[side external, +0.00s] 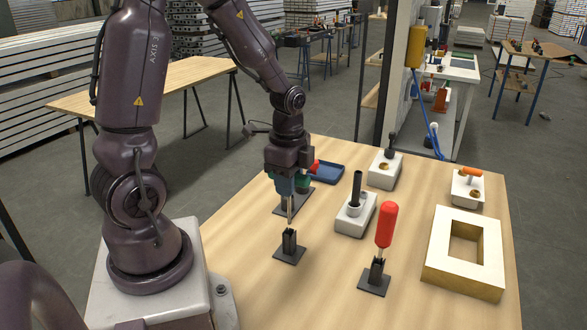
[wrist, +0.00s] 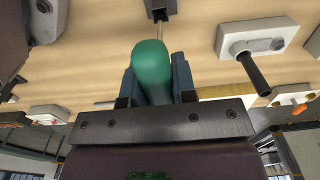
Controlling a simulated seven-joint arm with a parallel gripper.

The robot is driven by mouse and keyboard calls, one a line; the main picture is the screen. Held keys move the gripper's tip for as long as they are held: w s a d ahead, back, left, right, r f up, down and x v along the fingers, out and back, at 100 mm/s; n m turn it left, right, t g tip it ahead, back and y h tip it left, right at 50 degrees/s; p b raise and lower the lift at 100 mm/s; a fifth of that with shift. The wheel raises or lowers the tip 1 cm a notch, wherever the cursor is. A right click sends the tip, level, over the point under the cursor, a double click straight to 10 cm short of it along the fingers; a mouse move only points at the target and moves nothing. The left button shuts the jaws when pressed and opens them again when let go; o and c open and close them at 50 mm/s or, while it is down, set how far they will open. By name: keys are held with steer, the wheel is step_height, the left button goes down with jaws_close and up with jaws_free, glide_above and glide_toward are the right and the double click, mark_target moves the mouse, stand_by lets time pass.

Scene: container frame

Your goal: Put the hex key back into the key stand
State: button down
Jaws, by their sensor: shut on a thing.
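My gripper (side external: 290,188) is shut on the green handle of the hex key (wrist: 151,62). The handle lies between the two blue-grey fingers in the wrist view. The key's thin metal shaft (side external: 290,209) points straight down in the side view. Directly below is a small black stand, which I take for the key stand (side external: 289,245), an upright holder on a square dark base. It also shows at the top of the wrist view (wrist: 160,8). The shaft tip is at or just above the holder's top; I cannot tell whether it has entered.
A red-handled tool (side external: 386,226) stands in a second black stand (side external: 374,278) to the right. Another dark base (side external: 294,202) lies behind my gripper.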

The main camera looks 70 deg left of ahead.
mark_target(289, 224)
steer(key=shift+f, duration=0.7)
steer(key=shift+f, duration=2)
steer(key=shift+f, duration=1.5)
steer(key=c, duration=0.8)
jaws_free()
steer(key=shift+c, duration=0.2)
step_height(289, 224, up, 13)
